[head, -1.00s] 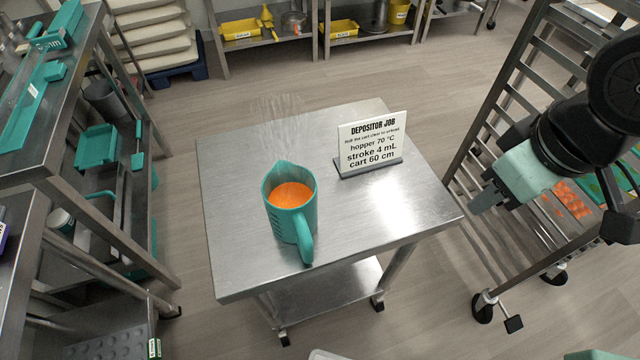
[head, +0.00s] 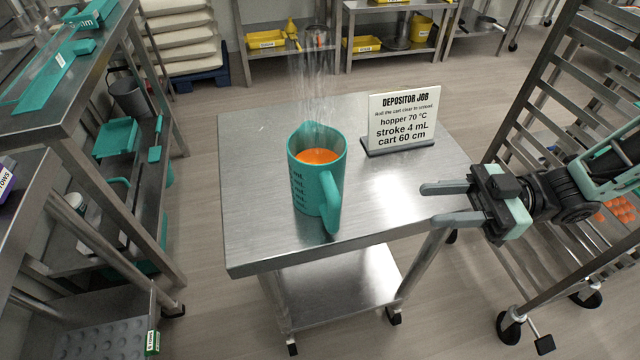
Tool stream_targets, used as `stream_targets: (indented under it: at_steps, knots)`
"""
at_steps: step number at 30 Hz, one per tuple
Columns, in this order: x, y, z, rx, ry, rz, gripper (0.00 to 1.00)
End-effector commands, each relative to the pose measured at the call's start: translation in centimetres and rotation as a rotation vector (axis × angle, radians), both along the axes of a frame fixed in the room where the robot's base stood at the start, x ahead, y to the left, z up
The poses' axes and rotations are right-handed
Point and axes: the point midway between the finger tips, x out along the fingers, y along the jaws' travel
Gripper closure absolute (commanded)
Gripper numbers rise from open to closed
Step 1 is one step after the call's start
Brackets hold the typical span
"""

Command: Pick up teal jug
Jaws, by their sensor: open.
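The teal jug (head: 308,188) stands upright on the steel cart top (head: 262,240), with orange liquid (head: 318,156) inside. Its handle (head: 331,205) faces the front right, toward my side. Faint steam rises above it. My gripper (head: 441,203) is open and empty at the right edge of the cart. Its two fingers point left toward the jug, one farther back than the other. A clear gap of bare cart top lies between the fingertips and the jug handle.
A sign on a stand (head: 402,120) stands on the cart behind my gripper. A tall metal rack (head: 545,95) with trays of orange pieces is at the right. A steel shelf unit with teal tools (head: 120,135) is at the left. The cart's front is bare.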

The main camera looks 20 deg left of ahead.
Motion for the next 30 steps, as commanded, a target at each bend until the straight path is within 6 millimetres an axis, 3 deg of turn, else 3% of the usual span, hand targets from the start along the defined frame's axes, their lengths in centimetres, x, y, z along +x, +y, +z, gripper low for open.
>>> stream_targets:
  at_steps: [13, 23, 30]
  knots:
    - [-3.3, 8.5, 0.1, -0.001, 0.002, 0.005, 0.59]
    - [-4.3, 11.1, -0.2, -0.003, 0.001, 0.003, 0.59]
    - [-6.0, 14.1, -0.8, -0.003, 0.0, 0.003, 0.59]
